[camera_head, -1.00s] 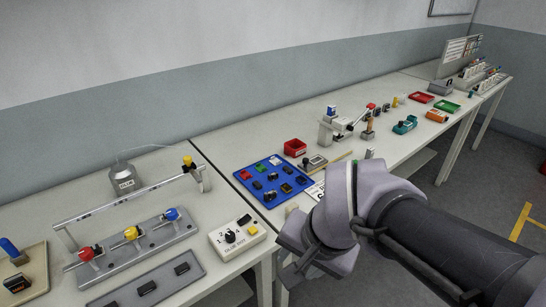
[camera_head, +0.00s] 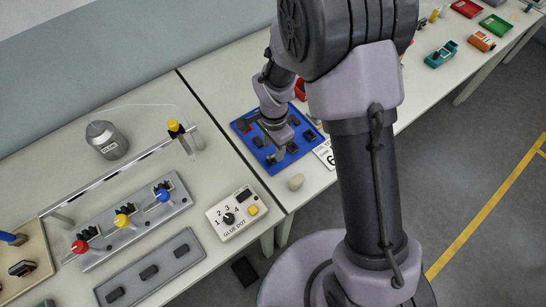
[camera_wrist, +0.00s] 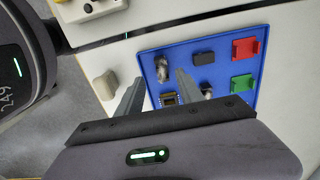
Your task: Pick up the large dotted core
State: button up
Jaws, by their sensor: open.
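A blue tray (camera_wrist: 223,70) holds several small parts, and it also shows in the head view (camera_head: 267,167). In the wrist view, a dark part with a gold-brown face (camera_wrist: 169,98) lies close to the space between my fingers. A dark block (camera_wrist: 204,58), a partly hidden grey-black part (camera_wrist: 163,68), a red part (camera_wrist: 246,48) and a green part (camera_wrist: 241,82) lie around it. I cannot tell which is the large dotted core; dots are not readable. My gripper (camera_wrist: 160,82) is open and empty above the tray; my wrist partly covers the tray in the head view.
A pale block (camera_head: 296,182) stands on the table just in front of the tray. The glue dot box (camera_head: 236,211) and a rail with coloured knobs (camera_head: 127,219) are on the left table. A teal part (camera_head: 441,54) lies farther right.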

aim_at(273, 156)
jog(key=f+b, duration=0.1)
jog(key=f, duration=0.4)
jog(key=shift+w+a+f+b, duration=0.1)
jog(key=shift+w+f+b, duration=0.1)
jog(key=shift+f+b, duration=0.15)
jog(key=shift+r, duration=0.15)
jog(key=shift+c, duration=0.8)
grip_shut()
jog(key=shift+r, duration=0.15)
